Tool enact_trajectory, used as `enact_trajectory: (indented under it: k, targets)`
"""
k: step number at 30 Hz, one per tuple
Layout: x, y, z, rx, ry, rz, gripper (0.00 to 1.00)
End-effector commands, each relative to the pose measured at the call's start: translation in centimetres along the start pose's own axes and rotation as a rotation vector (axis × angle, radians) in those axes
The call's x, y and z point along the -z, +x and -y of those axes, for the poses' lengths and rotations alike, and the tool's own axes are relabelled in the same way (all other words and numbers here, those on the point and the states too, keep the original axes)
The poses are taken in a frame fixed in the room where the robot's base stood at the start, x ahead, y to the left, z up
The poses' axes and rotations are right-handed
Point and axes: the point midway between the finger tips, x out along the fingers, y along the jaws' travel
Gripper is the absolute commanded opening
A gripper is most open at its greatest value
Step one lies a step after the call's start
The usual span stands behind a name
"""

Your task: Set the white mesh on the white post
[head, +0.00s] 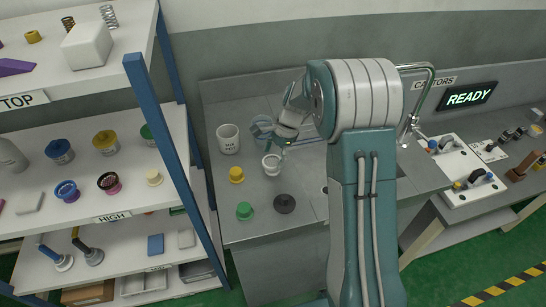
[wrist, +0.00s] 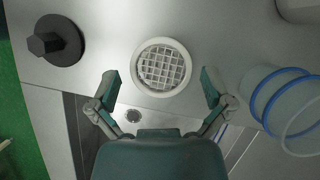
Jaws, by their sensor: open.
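The white mesh (head: 271,164) is a short white round piece on the grey counter. In the wrist view it is a white ring with a square grid (wrist: 162,66), seen from above. My gripper (head: 283,140) is open and empty. In the wrist view my two fingers (wrist: 160,90) are spread apart, with the mesh ahead between their tips and slightly beyond them. I see no contact between fingers and mesh. I cannot make out a white post for certain; a small pale edge (head: 324,190) shows beside my arm, which hides the rest of it.
A white TALC cup (head: 228,139), a yellow piece (head: 236,175), a green piece (head: 245,211) and a black round base (head: 284,204) stand around the mesh. Blue-rimmed clear containers (wrist: 290,105) are close on the right in the wrist view. A loaded shelf (head: 110,218) borders the left.

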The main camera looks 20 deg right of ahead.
Motion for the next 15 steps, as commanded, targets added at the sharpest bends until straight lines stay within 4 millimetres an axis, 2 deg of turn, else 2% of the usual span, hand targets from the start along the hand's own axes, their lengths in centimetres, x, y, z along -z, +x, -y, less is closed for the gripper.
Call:
enact_trajectory:
  k: [5,15]
  targets:
    - [-0.1,-1.7,0.1,0.004,-0.001,-0.002,1.0]
    - [0.0,-8.7,0.1,0.005,0.0,-0.002,1.0]
